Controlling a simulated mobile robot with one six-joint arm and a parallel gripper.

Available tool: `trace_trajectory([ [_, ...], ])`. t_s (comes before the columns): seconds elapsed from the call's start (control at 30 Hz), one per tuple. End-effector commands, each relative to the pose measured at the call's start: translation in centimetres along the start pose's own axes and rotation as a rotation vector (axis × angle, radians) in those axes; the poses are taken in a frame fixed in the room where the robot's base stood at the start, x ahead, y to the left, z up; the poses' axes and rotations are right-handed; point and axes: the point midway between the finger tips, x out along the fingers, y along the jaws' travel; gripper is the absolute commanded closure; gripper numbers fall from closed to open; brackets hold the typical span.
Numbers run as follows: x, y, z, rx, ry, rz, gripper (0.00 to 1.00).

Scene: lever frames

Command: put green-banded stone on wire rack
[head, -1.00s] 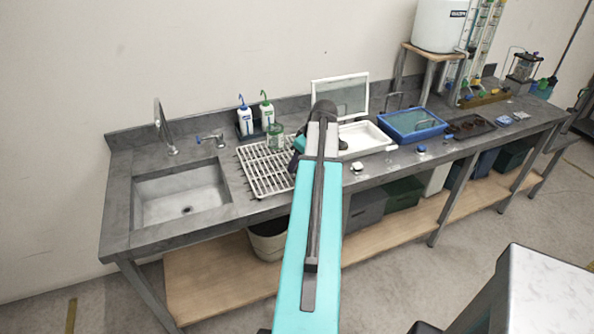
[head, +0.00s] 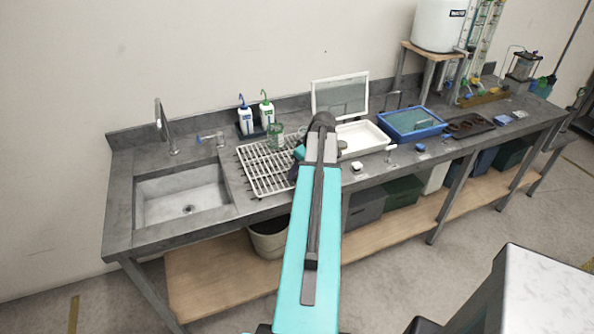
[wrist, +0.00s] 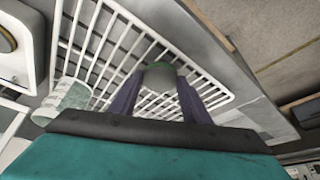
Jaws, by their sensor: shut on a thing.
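My gripper (wrist: 158,92) is shut on the green-banded stone (wrist: 159,75), a grey piece with a green edge between the two dark fingers in the wrist view. The white wire rack (wrist: 98,42) lies behind the stone in that view; I cannot tell whether the stone touches it. In the head view the wire rack (head: 262,172) stands on the counter right of the sink. My arm hides most of the gripper there, at the rack's right side, and the stone is hidden.
A clear green-marked beaker (head: 275,136) stands at the rack's back; it also shows in the wrist view (wrist: 66,98). Two wash bottles (head: 256,117) stand behind. A white tray (head: 362,139) is right of my arm, then a blue tub (head: 412,124). The sink (head: 185,195) is left.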

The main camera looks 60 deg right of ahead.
Motion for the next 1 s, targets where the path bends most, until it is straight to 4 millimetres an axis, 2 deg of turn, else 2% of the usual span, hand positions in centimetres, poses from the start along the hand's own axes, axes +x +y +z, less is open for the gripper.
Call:
trace_trajectory([
  [0.17,0.3,0.0,0.1,0.000,0.000,0.000,0.80],
  [0.2,0.3,0.0,0.1,0.000,0.000,0.000,0.53],
  [0.3,0.2,0.0,0.1,0.000,0.000,0.000,0.38],
  [0.8,-0.2,0.0,0.0,-0.001,0.000,0.000,0.38],
  [1.0,-1.6,0.0,0.0,-0.001,0.001,0.002,0.38],
])
